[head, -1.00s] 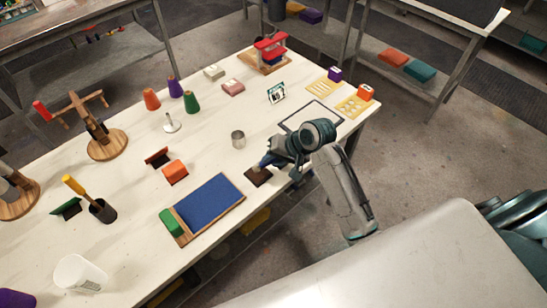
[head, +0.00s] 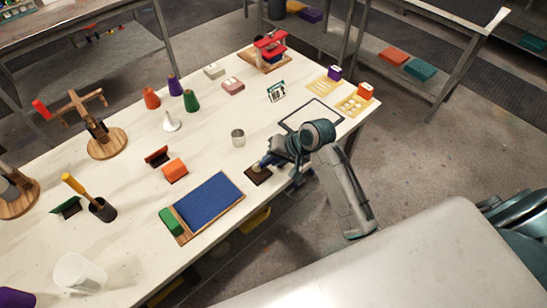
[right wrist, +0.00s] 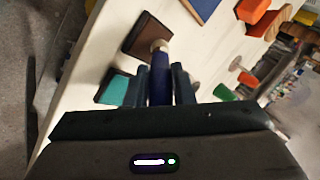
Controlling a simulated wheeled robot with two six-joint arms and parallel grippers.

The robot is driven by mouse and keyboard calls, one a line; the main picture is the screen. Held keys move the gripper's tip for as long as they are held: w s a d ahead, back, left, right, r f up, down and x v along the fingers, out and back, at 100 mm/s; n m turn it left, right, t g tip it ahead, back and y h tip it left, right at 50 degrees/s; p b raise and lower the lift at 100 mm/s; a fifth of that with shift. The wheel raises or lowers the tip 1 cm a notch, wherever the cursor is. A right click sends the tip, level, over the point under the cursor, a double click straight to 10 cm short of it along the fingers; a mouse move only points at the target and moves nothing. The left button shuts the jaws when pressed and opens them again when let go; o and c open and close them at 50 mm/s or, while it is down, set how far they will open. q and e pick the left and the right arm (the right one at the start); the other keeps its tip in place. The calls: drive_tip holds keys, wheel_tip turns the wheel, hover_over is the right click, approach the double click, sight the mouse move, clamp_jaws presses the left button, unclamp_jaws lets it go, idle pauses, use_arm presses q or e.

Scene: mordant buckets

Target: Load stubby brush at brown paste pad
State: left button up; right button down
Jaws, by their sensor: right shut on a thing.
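The brown paste pad (head: 258,177) is a small dark brown square on the white table, right of the blue mat. It also shows in the right wrist view (right wrist: 144,32). My right gripper (head: 272,161) is shut on the stubby brush, which has a dark blue handle (right wrist: 160,85) and a pale round tip. In the right wrist view the tip overlaps the lower right edge of the brown pad. I cannot tell whether it touches. The gripper hides part of the brush handle. My left gripper is not in view.
A teal pad (right wrist: 117,89) lies near the brown pad in the right wrist view. A metal cup (head: 238,138) stands behind the brown pad. The blue mat (head: 209,201) lies to its left, and a dark-framed panel (head: 318,105) lies behind the right arm.

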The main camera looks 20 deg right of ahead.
drive_tip(key=shift+f, duration=0.3)
drive_tip(key=shift+s+f, duration=0.1)
drive_tip(key=shift+f, duration=0.05)
idle(1.4)
drive_tip(key=shift+r, duration=3.6)
